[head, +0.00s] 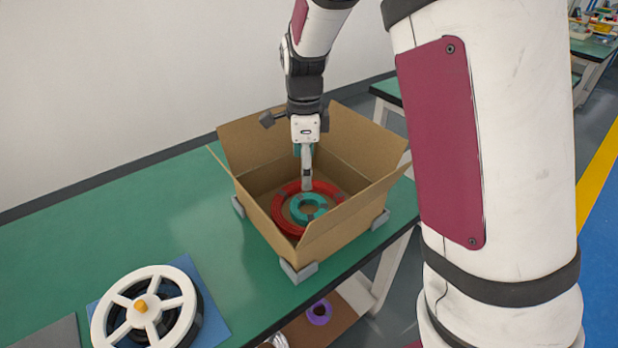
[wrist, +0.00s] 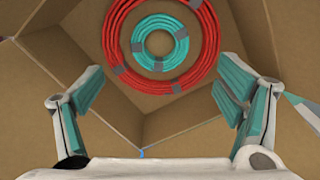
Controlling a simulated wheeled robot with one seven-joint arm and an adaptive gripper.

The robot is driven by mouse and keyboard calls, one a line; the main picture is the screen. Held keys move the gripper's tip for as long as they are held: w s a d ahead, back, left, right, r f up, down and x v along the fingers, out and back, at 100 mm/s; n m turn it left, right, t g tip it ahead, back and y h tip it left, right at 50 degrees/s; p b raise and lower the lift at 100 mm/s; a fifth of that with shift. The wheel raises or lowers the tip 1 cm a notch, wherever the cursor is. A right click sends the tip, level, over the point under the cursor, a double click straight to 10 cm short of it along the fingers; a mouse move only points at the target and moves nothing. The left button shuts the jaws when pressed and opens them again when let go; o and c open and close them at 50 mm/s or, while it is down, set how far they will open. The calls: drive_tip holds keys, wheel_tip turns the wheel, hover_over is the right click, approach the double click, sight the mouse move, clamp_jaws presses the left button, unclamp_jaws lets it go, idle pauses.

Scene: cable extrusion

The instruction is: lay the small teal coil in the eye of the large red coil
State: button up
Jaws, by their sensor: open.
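The large red coil (head: 282,219) lies flat on the floor of an open cardboard box; it also shows in the wrist view (wrist: 113,41). The small teal coil (head: 299,208) lies inside the red coil's eye, with a narrow ring of box floor around much of it. In the wrist view the teal coil (wrist: 150,60) appears apart from the red coil, with grey tape bands on both. My gripper (wrist: 155,100) is open, with its teal-padded fingers wide apart and nothing between them. In the head view my gripper (head: 306,185) reaches down into the box.
The cardboard box (head: 323,237) has raised flaps and grey corner blocks (head: 298,272) on the green table (head: 150,215). A white-rimmed reel (head: 170,274) stands at the front left. The box walls surround my gripper closely.

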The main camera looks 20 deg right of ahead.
drive_tip(key=s+r+n+t+y, duration=0.1)
drive_tip(key=s+r+n, duration=1)
drive_tip(key=s, duration=0.4)
drive_tip(key=s+r+n+t+h, duration=0.1)
drive_tip(key=s+n, duration=0.9)
drive_tip(key=s, duration=0.7)
drive_tip(key=shift+d, duration=0.35)
drive_tip(key=shift+r, duration=0.2)
wheel_tip(320, 180, up, 11)
drive_tip(key=t+p, duration=0.2)
drive_tip(key=p, duration=0.7)
drive_tip(key=shift+d+p, duration=0.15)
drive_tip(key=shift+p, duration=0.25)
